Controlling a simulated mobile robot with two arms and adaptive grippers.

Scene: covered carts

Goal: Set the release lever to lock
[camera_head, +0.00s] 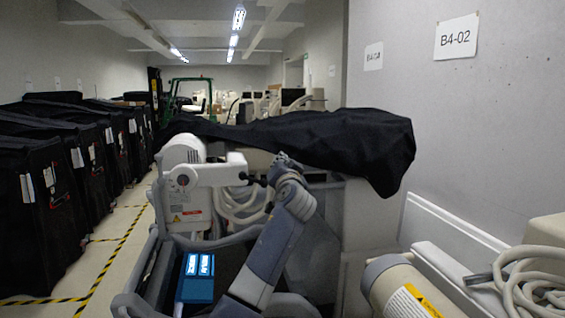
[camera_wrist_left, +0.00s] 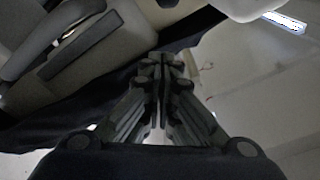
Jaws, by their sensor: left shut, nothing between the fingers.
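I cannot surely identify the release lever or its setting. In the head view, a white machine (camera_head: 186,202) has a pale arm (camera_head: 222,171) reaching right, with a dark knob (camera_head: 258,180) at its end. My left gripper (camera_head: 283,160) is just right of this knob and appears apart from it, in front of a black cover (camera_head: 345,140). In the left wrist view my left gripper (camera_wrist_left: 162,62) is shut and empty. Beyond it at upper left is a pale housing with a dark bar (camera_wrist_left: 80,45); I cannot tell whether this is the lever. My right gripper is not in view.
A blue box (camera_head: 199,279) sits low inside a grey cart frame (camera_head: 135,300). Black-covered carts (camera_head: 40,215) line the left. A grey wall (camera_head: 480,130) and a pale cylinder (camera_head: 395,285) with hoses beside it bound the right. An aisle (camera_head: 112,245) with striped tape is clear.

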